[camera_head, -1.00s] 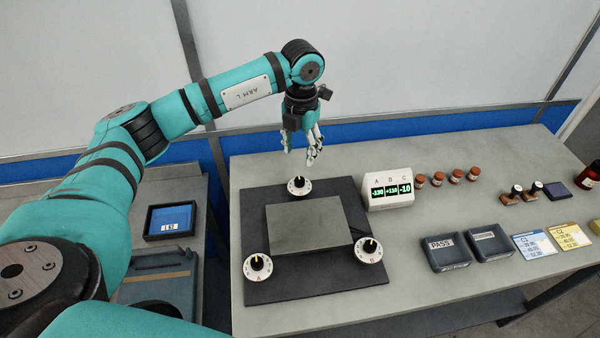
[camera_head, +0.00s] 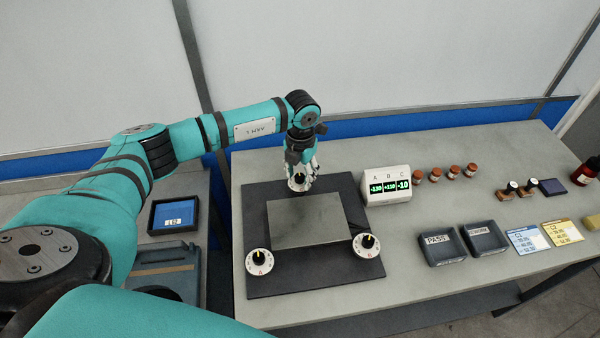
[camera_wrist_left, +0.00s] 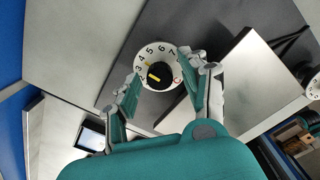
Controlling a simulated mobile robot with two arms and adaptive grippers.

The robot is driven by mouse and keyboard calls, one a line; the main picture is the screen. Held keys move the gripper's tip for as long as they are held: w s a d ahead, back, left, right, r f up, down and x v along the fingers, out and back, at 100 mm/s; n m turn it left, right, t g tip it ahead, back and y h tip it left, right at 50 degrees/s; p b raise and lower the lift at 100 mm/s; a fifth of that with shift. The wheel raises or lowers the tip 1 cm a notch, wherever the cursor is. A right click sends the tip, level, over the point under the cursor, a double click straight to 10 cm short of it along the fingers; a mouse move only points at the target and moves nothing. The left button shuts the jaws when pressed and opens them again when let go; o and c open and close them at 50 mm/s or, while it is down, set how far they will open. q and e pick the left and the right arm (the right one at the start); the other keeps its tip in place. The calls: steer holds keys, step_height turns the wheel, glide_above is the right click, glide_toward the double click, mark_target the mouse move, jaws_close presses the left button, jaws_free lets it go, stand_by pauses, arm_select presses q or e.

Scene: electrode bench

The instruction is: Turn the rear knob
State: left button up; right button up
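The rear knob (camera_head: 299,183) is a black knob with a yellow pointer on a white numbered dial, at the back of the dark plate (camera_head: 262,283). In the left wrist view the knob (camera_wrist_left: 160,74) sits between the fingers, its pointer between 4 and 5, the letter C on the dial. My left gripper (camera_head: 302,178) is over this knob, pointing down. In the wrist view its fingers (camera_wrist_left: 165,88) are spread, apart from the knob. The two front knobs, A (camera_head: 259,261) and B (camera_head: 367,244), stand at the plate's front corners. My right gripper is not in view.
A raised grey block (camera_head: 310,222) fills the plate's middle. A white display (camera_head: 387,186) reading -130, +110 and -10 stands right of the rear knob. Several brown jars, two black trays (camera_head: 445,245) and cards lie further right. A small screen (camera_head: 173,215) is at left.

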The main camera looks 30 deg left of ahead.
arm_select(q)
jaws_close()
steer(key=shift+w+f+m+b, duration=0.1)
steer(key=shift+f+m+b, duration=0.1)
steer(key=shift+m+b, duration=2.2)
steer(key=shift+b, duration=0.1)
steer(key=shift+r+m+b, duration=0.15)
steer(key=shift+m+b, duration=0.25)
steer(key=shift+m, duration=0.1)
steer(key=shift+r, duration=0.1)
steer(key=shift+o, duration=1)
jaws_free()
